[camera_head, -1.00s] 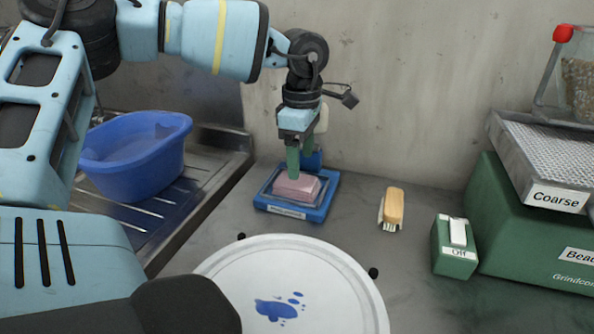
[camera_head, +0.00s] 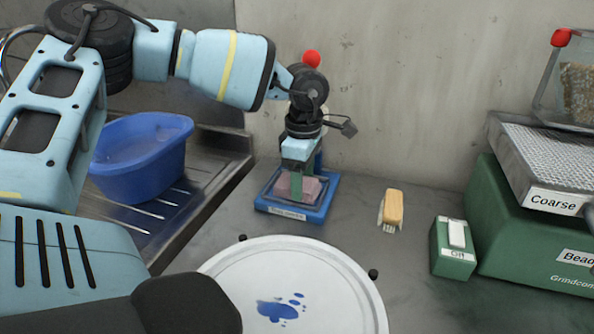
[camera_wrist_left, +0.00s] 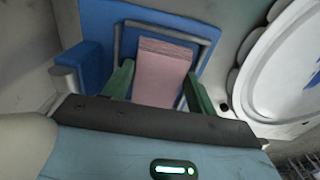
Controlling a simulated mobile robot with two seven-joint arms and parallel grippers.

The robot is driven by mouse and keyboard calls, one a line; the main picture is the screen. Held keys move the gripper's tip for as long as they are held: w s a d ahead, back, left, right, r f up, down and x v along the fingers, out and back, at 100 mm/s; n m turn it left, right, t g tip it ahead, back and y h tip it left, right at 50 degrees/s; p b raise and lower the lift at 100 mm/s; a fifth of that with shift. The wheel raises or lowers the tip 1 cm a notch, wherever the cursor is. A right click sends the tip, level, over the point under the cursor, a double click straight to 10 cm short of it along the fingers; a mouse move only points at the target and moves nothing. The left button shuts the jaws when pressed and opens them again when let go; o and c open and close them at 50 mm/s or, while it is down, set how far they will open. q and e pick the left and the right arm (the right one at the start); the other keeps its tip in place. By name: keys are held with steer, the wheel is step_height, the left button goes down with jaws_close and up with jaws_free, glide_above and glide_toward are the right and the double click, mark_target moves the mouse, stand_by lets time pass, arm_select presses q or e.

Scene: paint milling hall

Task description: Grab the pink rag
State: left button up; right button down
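The pink rag (camera_head: 312,187) lies folded as a thick block on a blue, metal-railed tray (camera_head: 322,209) with a white label, near the wall. My left gripper (camera_head: 296,192) points down at the rag, its green fingers lowered to the rag's level. In the left wrist view, the rag (camera_wrist_left: 163,70) lies between the two fingers (camera_wrist_left: 158,82), which stand apart on either side of it. The left finger shows a small gap to the rag; I cannot tell whether the right one touches. My right gripper is not in view.
A blue basin (camera_head: 140,160) stands on the metal drainboard at left. A white lid with blue paint (camera_head: 330,290) is in front. A brush (camera_head: 392,206), a green switch box (camera_head: 454,250) and a green machine (camera_head: 530,240) are at right. A red knob (camera_head: 311,57) shows behind my arm.

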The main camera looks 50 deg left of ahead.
arm_select(q)
steer(key=shift+c, duration=0.7)
steer(key=shift+r, duration=0.15)
steer(key=shift+r, duration=0.6)
step_height(320, 180, up, 27)
steer(key=shift+f+p, duration=0.2)
steer(key=shift+p, duration=0.25)
